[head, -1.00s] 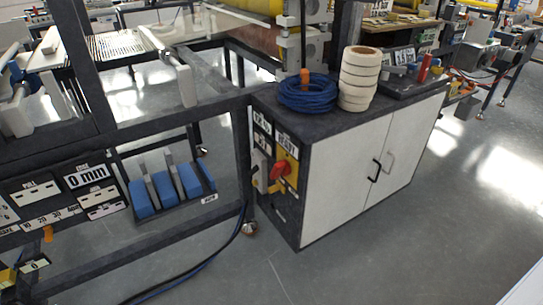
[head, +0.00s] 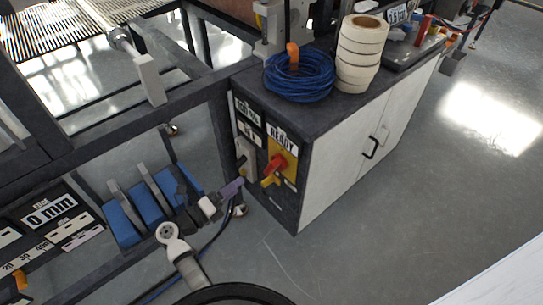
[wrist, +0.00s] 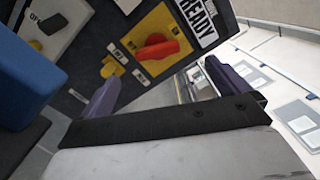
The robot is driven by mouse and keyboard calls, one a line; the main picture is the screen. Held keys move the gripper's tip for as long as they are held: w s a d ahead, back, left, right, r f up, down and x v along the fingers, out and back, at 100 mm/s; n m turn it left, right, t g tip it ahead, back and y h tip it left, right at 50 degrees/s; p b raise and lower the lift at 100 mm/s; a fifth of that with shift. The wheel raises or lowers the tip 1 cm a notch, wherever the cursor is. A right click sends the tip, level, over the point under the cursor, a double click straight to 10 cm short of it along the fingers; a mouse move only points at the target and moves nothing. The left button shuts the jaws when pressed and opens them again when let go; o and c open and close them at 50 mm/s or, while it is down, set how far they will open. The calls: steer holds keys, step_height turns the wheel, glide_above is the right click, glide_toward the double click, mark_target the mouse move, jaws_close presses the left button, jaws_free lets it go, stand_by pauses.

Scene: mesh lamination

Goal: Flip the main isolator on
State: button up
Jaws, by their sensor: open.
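The main isolator is a red rotary handle (head: 277,165) on a yellow plate (head: 286,151), on the dark end panel of the cabinet. A yellow tab sits just below the handle. In the wrist view the red handle (wrist: 157,50) lies ahead of the fingers, with small labels beside it that are hard to read. My gripper (head: 221,197) is open and empty, to the lower left of the handle in the head view. In the wrist view my gripper (wrist: 168,90) shows two purple fingers spread apart, not touching the handle.
A grey switch box (head: 245,158) is left of the isolator. A READY label (head: 282,139) is above it. The cabinet (head: 345,155) carries a blue cable coil (head: 298,76) and white rolls (head: 358,55). Blue blocks (head: 146,204) stand at left. Floor right of the cabinet is clear.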

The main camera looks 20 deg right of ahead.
mark_target(268, 170)
steer(key=shift+g, duration=0.3)
steer(key=p+x, duration=0.1)
steer(key=x, duration=0.8)
steer(key=f+p+x, duration=0.1)
steer(key=x, duration=0.4)
steer(key=shift+s+d+f+p, duration=0.1)
steer(key=shift+s+d+p, duration=0.1)
steer(key=shift+d+p, duration=0.1)
steer(key=shift+c, duration=0.3)
